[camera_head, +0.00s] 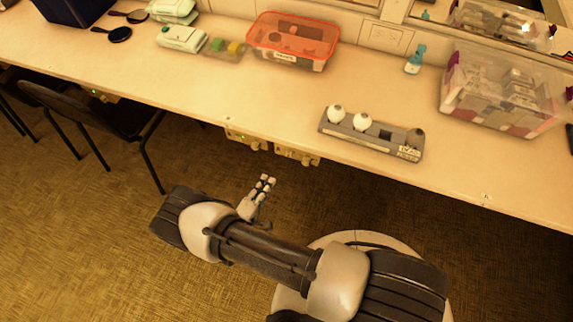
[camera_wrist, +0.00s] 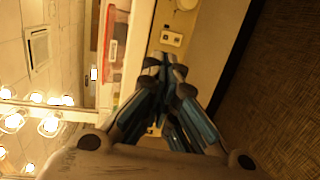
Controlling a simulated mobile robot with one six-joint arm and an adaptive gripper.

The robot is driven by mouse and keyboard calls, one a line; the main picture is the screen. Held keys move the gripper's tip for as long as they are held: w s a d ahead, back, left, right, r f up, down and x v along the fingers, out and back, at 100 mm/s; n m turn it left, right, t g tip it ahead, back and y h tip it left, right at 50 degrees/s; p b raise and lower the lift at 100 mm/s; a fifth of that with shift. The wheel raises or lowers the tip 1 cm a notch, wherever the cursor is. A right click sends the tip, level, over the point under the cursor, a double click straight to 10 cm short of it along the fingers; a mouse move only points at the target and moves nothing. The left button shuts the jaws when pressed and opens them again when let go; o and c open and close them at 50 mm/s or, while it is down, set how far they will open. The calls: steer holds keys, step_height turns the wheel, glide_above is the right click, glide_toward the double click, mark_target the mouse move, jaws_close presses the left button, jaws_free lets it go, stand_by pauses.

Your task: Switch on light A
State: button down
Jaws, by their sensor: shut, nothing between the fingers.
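My gripper (camera_head: 264,186) is shut and empty. In the head view it is in front of and below the counter's front edge, over the carpet. In the wrist view its fingers (camera_wrist: 166,72) are together. Two small beige boxes, a left one (camera_head: 246,139) and a right one (camera_head: 297,155), are fixed under the counter's front edge, apart from my gripper. A box with small knobs or sockets (camera_wrist: 172,38) shows beyond the fingertips in the wrist view. Several lit bulbs (camera_wrist: 50,126) show at the left there. I cannot tell which light is A; no label is readable.
The counter (camera_head: 220,85) carries a grey holder (camera_head: 372,138) with white round pieces, a red-rimmed box (camera_head: 292,42), a clear box (camera_head: 500,95) and a teal bottle (camera_head: 414,60). A dark chair (camera_head: 95,110) stands at the left.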

mark_target(289, 154)
steer(key=shift+n+t+y, duration=0.5)
steer(key=shift+n+y, duration=0.1)
steer(key=shift+y, duration=0.3)
steer(key=s+f, duration=0.2)
steer(key=f, duration=0.1)
steer(key=shift+s+d+f, duration=0.15)
steer(key=shift+d+f, duration=0.05)
steer(key=shift+f, duration=0.05)
steer(key=b+x, duration=0.2)
steer(key=x, duration=1.2)
steer(key=shift+b, duration=0.4)
